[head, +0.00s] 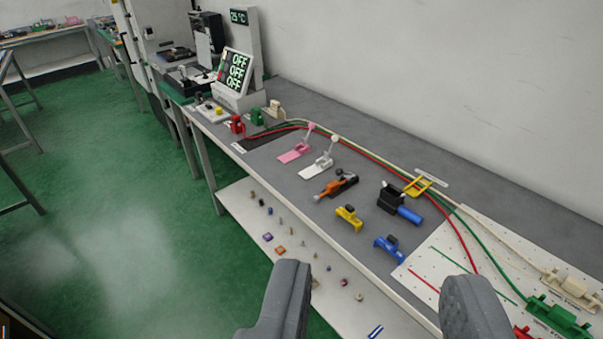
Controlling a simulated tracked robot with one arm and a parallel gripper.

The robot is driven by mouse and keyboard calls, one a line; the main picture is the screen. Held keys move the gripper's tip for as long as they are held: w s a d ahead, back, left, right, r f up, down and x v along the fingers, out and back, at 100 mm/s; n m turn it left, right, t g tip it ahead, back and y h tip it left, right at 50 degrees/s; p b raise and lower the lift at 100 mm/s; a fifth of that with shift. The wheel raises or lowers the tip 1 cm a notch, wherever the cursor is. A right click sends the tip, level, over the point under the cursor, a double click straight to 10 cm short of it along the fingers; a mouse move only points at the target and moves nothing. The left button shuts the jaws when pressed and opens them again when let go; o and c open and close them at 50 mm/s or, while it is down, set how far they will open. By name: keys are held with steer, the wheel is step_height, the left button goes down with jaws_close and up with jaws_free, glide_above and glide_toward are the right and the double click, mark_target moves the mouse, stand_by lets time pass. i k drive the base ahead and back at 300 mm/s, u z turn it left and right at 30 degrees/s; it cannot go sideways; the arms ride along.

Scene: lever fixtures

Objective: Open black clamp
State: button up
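My gripper (380,275) is open and empty in the head view. Its two grey fingers stand wide apart at the bottom, in front of the workbench. A black fixture with a blue cylindrical handle (400,203) sits on the grey bench top, beyond the gap between the fingers. An orange and black lever fixture (338,185) lies to its left. Either could be the black clamp; I cannot tell which. Both are clear of my fingers, and nothing visibly covers them.
Nearby on the bench (290,95) are pink (296,151) and white (317,168) lever fixtures, a yellow fixture (349,217) and a blue one (389,248). Cables run along the back. A perforated white board (450,270) lies right. A lower shelf (240,205) holds small parts.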

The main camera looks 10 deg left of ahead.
mark_target(338, 171)
steer(key=z, duration=0.05)
steer(key=k, duration=0.65)
steer(key=z, duration=0.55)
steer(key=i, duration=1.6)
steer(key=u, duration=0.45)
